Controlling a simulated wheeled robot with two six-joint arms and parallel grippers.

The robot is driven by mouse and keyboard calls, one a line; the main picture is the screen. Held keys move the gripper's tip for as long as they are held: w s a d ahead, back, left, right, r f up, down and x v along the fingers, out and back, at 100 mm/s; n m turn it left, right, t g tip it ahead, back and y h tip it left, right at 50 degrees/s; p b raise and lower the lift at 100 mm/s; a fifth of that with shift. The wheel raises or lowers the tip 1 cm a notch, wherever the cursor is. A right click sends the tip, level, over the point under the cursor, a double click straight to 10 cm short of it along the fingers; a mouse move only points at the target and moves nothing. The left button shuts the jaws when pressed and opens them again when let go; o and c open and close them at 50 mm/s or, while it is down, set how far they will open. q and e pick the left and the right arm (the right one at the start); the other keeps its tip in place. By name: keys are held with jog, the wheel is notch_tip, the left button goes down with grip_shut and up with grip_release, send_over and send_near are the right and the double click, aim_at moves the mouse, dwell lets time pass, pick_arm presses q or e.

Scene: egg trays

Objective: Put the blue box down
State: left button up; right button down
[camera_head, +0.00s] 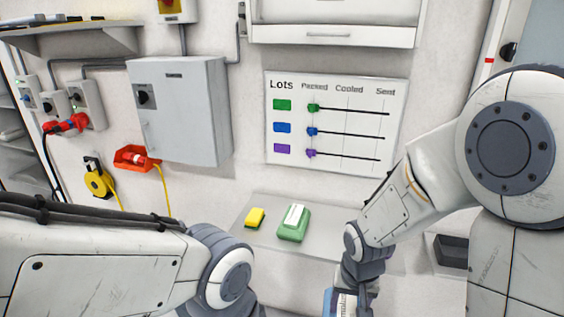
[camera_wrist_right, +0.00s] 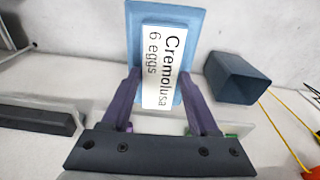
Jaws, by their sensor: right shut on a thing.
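The blue box (camera_wrist_right: 193,25) is pale blue with a white label reading "Cremolusa 6 eggs". In the right wrist view it is between the two purple-grey fingers of my right gripper (camera_wrist_right: 163,82), which is shut on it. In the head view part of the blue box (camera_head: 328,302) shows at the bottom edge, partly hidden by my right gripper (camera_head: 350,298). What lies under the box cannot be told. My left arm comes in from the left in the head view, but its gripper is out of the frame.
A dark blue bin (camera_wrist_right: 232,80) stands right of the held box in the wrist view. A whiteboard (camera_head: 335,125) hangs above the ledge.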

jog(key=w+d+f+n, duration=0.1)
jog(key=w+d+f, duration=0.1)
jog(key=f, duration=0.4)
jog(key=w+d+f+n, duration=0.1)
jog(key=w+d+f, duration=0.1)
jog(key=f, duration=0.3)
jog(key=shift+d+f, duration=0.25)
jog(key=shift+f, duration=0.1)
